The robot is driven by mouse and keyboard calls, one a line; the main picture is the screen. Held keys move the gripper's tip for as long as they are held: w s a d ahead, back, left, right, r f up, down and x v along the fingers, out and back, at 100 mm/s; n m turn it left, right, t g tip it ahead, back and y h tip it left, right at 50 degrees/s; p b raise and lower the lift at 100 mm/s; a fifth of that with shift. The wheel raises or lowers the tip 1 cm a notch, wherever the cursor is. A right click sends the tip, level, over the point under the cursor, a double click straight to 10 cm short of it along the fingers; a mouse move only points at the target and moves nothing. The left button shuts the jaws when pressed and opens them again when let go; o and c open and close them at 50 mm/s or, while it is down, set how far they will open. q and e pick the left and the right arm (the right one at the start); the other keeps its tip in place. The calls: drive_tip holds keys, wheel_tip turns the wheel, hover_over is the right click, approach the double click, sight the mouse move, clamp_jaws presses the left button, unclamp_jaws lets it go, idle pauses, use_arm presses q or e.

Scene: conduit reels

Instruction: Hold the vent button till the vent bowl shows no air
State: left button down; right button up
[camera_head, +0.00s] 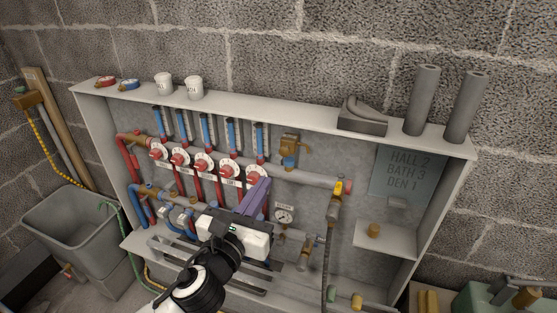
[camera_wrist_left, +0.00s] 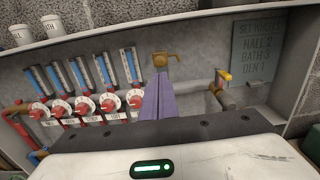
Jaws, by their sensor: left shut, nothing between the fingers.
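The button and any air in the bowl are too small to make out. My left gripper (camera_head: 263,184) has purple fingers closed together and empty. In the head view its tips are below and left of the vent; in the wrist view (camera_wrist_left: 159,82) they point up just under it. I cannot tell whether they touch anything. My right gripper is out of view.
Several flow gauges (camera_head: 208,130) and red-and-white dials (camera_head: 204,165) line the manifold left of my fingers. A pressure gauge (camera_head: 284,214) and a yellow-handled valve (camera_head: 341,187) are close by. The cabinet shelf (camera_head: 240,101) overhangs the panel. A grey bin (camera_head: 75,228) stands at left.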

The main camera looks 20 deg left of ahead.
sight(283, 150)
use_arm(q)
drive_tip(key=w, duration=1)
drive_tip(key=shift+w+d, duration=0.2)
drive_tip(key=shift+w, duration=0.05)
drive_tip(key=shift+w+r+p, duration=0.1)
drive_tip(key=shift+w+p, duration=0.25)
drive_tip(key=shift+w, duration=0.55)
drive_tip(key=shift+a+r, duration=0.1)
drive_tip(key=shift+r, duration=0.15)
